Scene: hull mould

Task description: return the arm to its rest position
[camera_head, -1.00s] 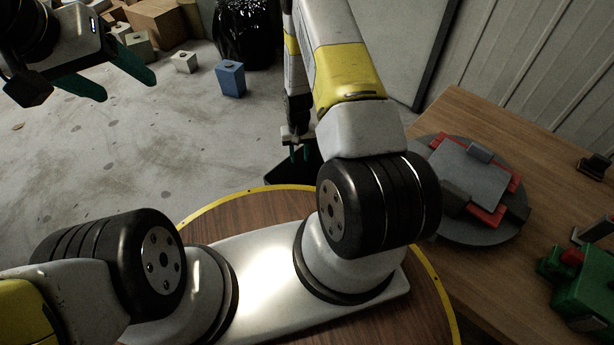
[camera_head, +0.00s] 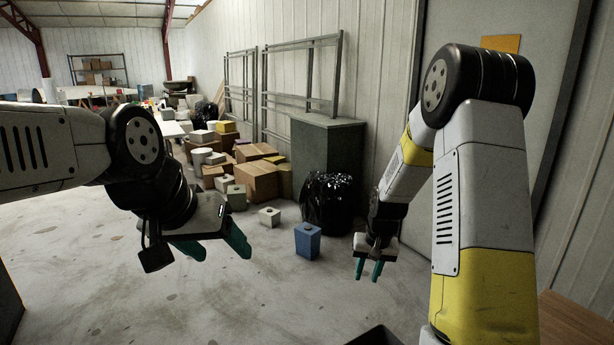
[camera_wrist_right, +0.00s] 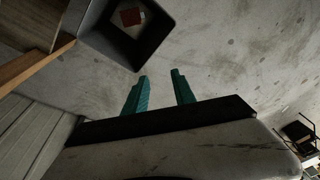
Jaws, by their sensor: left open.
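My left gripper (camera_head: 222,254) hangs at the left of the head view, its two teal fingers apart with nothing between them. My right gripper (camera_head: 368,274) points down over the floor right of centre, with a gap between its teal fingers. In the right wrist view my right gripper (camera_wrist_right: 160,82) shows the same two fingers apart and empty. My right arm is bent, with its elbow high at the right of the head view. My left arm reaches in from the left edge.
A dark open bin (camera_wrist_right: 164,38) with a red piece (camera_wrist_right: 131,17) inside lies beyond the right fingers. A wooden table (camera_head: 580,325) is at lower right. A blue block (camera_head: 307,241), black bag (camera_head: 330,200) and cardboard boxes (camera_head: 258,180) stand behind. The middle floor is clear.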

